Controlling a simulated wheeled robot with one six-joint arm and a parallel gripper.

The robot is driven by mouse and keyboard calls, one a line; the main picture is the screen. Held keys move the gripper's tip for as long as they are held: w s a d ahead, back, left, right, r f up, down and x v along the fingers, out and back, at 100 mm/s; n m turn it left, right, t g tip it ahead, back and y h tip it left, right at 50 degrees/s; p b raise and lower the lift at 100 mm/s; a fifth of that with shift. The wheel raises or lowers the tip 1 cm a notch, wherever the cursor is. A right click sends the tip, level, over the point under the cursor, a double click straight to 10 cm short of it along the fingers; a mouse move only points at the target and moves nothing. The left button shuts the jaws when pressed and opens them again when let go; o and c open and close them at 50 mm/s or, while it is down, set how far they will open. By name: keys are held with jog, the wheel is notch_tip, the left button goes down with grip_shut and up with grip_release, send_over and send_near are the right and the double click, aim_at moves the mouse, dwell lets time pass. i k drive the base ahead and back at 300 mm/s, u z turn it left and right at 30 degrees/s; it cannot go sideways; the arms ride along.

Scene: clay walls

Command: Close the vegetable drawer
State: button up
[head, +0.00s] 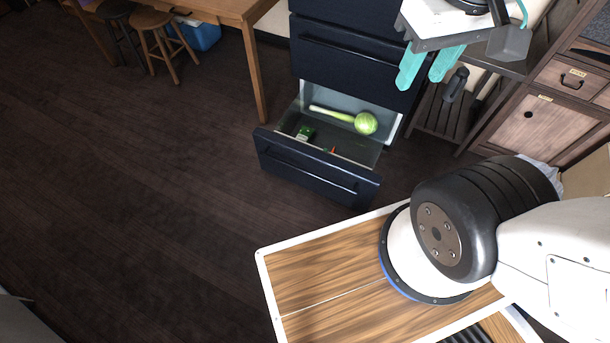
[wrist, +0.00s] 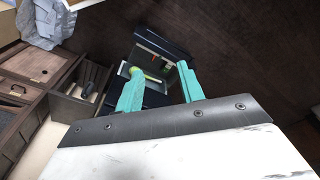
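The vegetable drawer (head: 314,168) is the pulled-out bottom drawer of a dark blue cabinet (head: 345,58). It stands well open, with its handle bar across the front. Inside lie a pale green round vegetable, a long green one and small green and red items. The open drawer also shows in the wrist view (wrist: 160,50), beyond the fingers. My gripper (head: 428,80) has two teal fingers, apart and empty, above and to the right of the drawer and not touching it. The gripper fingers also show spread in the wrist view (wrist: 160,83).
A slatted wooden rack (head: 442,118) with a dark object and a wooden cabinet (head: 540,125) stand right of the drawer. A table (head: 225,8), stools (head: 155,35) and a blue box (head: 197,36) are at upper left. Dark floor (head: 130,180) left of the drawer is clear.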

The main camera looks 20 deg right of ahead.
aim_at(353, 185)
jog(key=u, duration=1.8)
jog(key=k, duration=0.65)
jog(key=z, duration=1.85)
jog(key=i, duration=1)
jog(key=u, duration=0.05)
